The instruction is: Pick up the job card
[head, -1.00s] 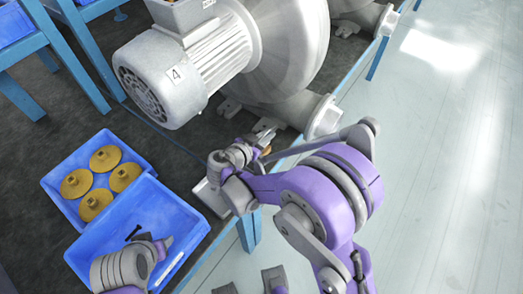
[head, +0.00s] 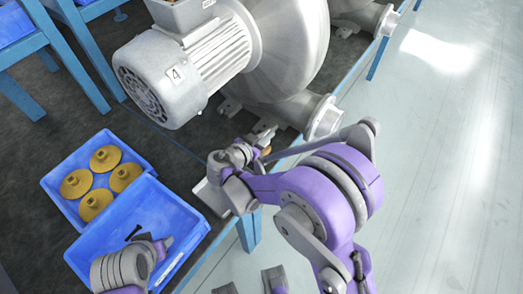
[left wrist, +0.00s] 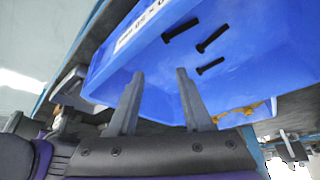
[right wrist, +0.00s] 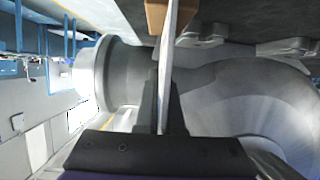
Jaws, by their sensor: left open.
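The job card (right wrist: 168,55) is a thin pale sheet, seen edge-on in the right wrist view. It stands between the two dark fingers of my right gripper (right wrist: 162,108), which lie close against both its faces. A brown block (right wrist: 156,16) sits beside the card's far end. In the head view my right gripper (head: 264,136) is at the bench edge below the blower, and the card is hard to make out there. My left gripper (left wrist: 160,88) is open and empty at the front blue bin.
The front blue bin (left wrist: 262,62) holds several black bolts. The rear blue bin (head: 57,190) holds several brass-coloured discs. A grey blower (head: 215,65) stands behind my right gripper. A pale flat object (head: 209,198) lies at the bench edge. The floor at right is clear.

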